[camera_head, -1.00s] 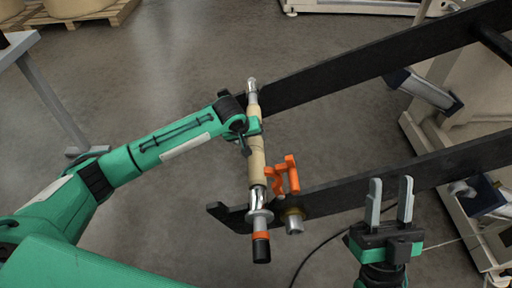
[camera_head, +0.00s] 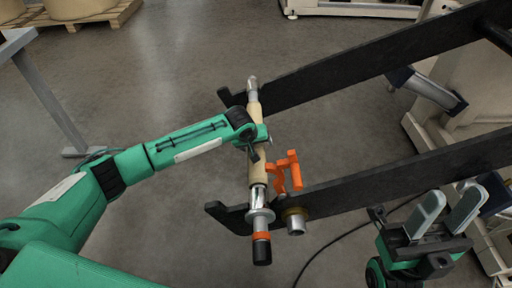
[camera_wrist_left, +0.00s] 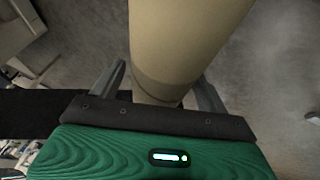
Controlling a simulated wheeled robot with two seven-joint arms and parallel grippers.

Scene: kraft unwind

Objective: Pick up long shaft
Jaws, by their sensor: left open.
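The long shaft (camera_head: 257,168) has a tan middle, silver ends and a black tip with an orange band. It lies across the ends of two dark arms of a stand. My left gripper (camera_head: 256,140) is at the shaft's tan middle in the head view. In the left wrist view the tan section (camera_wrist_left: 185,45) passes between the open fingers (camera_wrist_left: 165,85); whether they touch it I cannot tell. My right gripper (camera_head: 455,212) is open and empty at the lower right, apart from the shaft.
The upper dark arm (camera_head: 370,65) and lower dark arm (camera_head: 400,180) run to the right. An orange latch (camera_head: 287,172) stands beside the shaft near the lower arm. A grey table leg (camera_head: 50,105) is at the left. A pallet with rolls (camera_head: 80,12) is far back. The floor between is clear.

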